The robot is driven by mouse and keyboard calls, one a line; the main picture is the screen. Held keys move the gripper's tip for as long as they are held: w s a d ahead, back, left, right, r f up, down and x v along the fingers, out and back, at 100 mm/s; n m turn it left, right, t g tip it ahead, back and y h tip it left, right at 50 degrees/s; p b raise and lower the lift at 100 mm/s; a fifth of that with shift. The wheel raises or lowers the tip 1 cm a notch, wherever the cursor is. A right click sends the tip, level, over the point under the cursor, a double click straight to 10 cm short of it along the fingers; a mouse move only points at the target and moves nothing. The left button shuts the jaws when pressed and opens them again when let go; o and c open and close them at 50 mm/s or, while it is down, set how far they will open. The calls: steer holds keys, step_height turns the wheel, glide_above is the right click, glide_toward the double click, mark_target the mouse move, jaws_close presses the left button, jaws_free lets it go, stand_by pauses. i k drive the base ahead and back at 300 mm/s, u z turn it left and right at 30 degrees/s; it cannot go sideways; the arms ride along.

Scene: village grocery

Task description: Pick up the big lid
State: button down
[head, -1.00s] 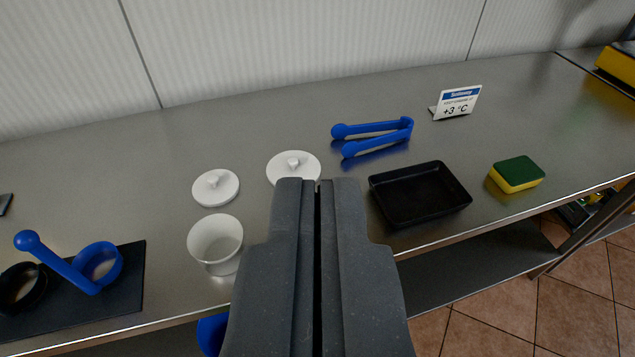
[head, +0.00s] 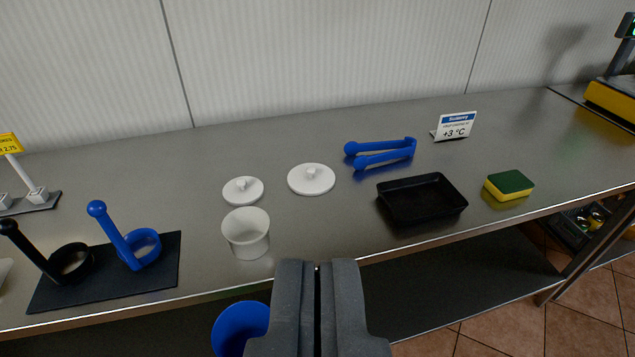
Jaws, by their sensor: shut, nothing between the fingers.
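Two round white lids with knobs lie flat on the steel counter. The bigger lid (head: 312,180) is on the right, near the middle of the view. The smaller lid (head: 243,190) lies to its left. A white cup (head: 246,235) stands open just in front of the smaller lid. My gripper (head: 317,264) is shut and empty. In the picture it sits below the bigger lid, over the counter's front edge, apart from both lids. The bigger lid is fully in sight.
Blue tongs (head: 384,156), a black tray (head: 400,212) and a sponge (head: 510,184) lie to the right. A temperature sign (head: 455,126) stands behind. Ring-shaped tools (head: 140,250) rest on a dark mat (head: 100,288) at left. A blue object (head: 238,325) is below the counter edge.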

mark_target(310, 180)
steer(key=z, duration=0.45)
steer(key=i, duration=0.1)
steer(key=z, duration=3.35)
steer(key=k, duration=1.65)
steer(key=z, duration=0.75)
steer(key=i, duration=0.15)
